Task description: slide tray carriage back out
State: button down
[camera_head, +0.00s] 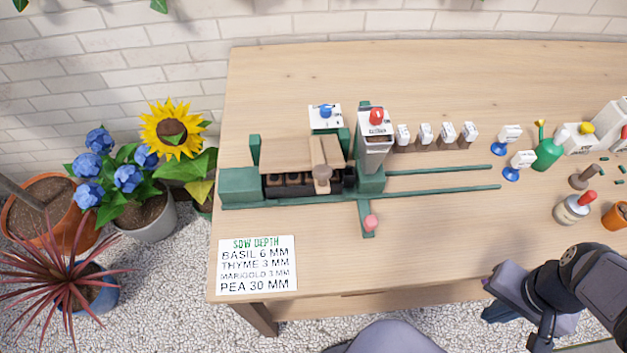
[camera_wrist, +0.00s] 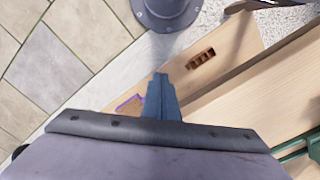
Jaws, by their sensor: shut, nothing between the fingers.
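The dark tray (camera_head: 293,191) with its square cells sits at the left end of the green frame (camera_head: 240,186), partly under a tan wooden board with an upright wooden piece (camera_head: 321,160). Two green rails (camera_head: 440,169) run right from the frame and are bare. The carriage under the tray cannot be told apart from the frame. My gripper (camera_head: 487,313) is at the lower right, off the table's front edge, far from the tray. In the wrist view my gripper's fingers (camera_wrist: 162,85) are together and hold nothing.
A hopper with a red knob (camera_head: 376,140) stands at the frame's right end. A pink-knobbed green lever (camera_head: 370,222) sticks out in front. Small labelled jars (camera_head: 425,134) stand behind the rails. A sow depth card (camera_head: 257,265) lies front left. The front middle table is clear.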

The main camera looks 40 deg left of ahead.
jog(key=c, duration=1.6)
grip_release()
jog(key=shift+o, duration=0.2)
jog(key=a+r+n+p, duration=0.1)
jog(key=a+r+p, duration=0.3)
jog(key=a, duration=0.5)
jog(key=s+a+r+n+p, duration=0.1)
jog(key=a+r+p, duration=0.3)
jog(key=a, duration=0.6)
jog(key=a+r+n+p, duration=0.2)
jog(key=a+r+p, duration=0.2)
jog(key=a, duration=0.5)
jog(key=shift+s+a+r+n, duration=0.1)
jog(key=shift+s+r+n, duration=0.1)
jog(key=shift+r, duration=0.5)
jog(key=shift+s+a+r+n, duration=0.1)
jog(key=shift+r+n, duration=0.1)
jog(key=shift+r, duration=0.5)
jog(key=shift+r+m, duration=0.2)
jog(key=shift+m, duration=0.5)
jog(key=m, duration=0.3)
jog(key=shift+s+d, duration=0.25)
jog(key=shift+d, duration=0.05)
jog(key=shift+f, duration=0.1)
